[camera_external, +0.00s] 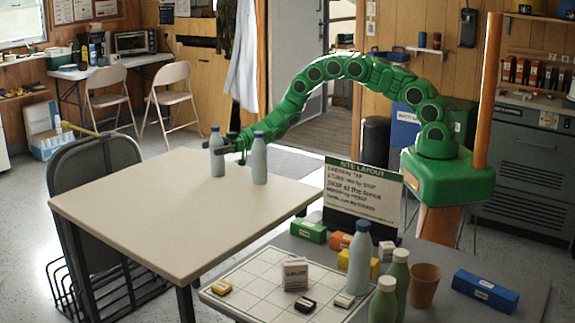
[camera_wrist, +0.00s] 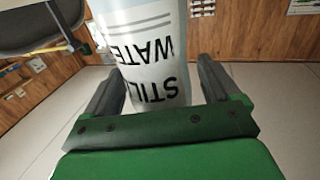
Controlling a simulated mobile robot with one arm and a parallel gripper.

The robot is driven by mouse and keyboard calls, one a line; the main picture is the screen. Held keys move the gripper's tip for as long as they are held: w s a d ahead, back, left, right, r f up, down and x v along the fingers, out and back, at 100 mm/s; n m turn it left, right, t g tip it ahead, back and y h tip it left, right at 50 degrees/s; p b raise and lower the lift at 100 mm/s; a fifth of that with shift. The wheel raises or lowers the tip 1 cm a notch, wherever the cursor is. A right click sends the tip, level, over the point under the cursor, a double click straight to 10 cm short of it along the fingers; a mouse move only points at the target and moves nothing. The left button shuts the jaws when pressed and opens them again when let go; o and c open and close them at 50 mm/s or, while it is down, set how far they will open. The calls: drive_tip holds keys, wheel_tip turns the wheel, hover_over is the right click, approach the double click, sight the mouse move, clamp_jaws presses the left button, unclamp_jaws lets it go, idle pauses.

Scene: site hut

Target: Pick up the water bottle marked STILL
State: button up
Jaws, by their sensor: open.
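My gripper (camera_external: 226,145) is open above the cream table (camera_external: 150,205), reaching left from the green arm. In the wrist view its two dark fingers (camera_wrist: 158,82) stand on either side of a pale bottle printed STILL WATER (camera_wrist: 150,50), with a little room visible beside it. A second pale blue bottle (camera_external: 259,165) stands upright just to the right, nearer the camera. Its label cannot be read.
A nearer grey table (camera_external: 535,292) holds another pale blue bottle (camera_external: 359,260), two green bottles (camera_external: 398,275), a brown cup (camera_external: 425,286), several small boxes and a site layout sign (camera_external: 362,198). Most of the cream table is clear. A black chair (camera_external: 100,215) stands at its left.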

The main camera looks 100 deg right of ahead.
drive_tip(key=shift+w+a, duration=0.3)
drive_tip(key=shift+w, duration=0.1)
drive_tip(key=shift+c, duration=0.3)
drive_tip(key=c, duration=1.4)
drive_tip(key=shift+o, duration=0.2)
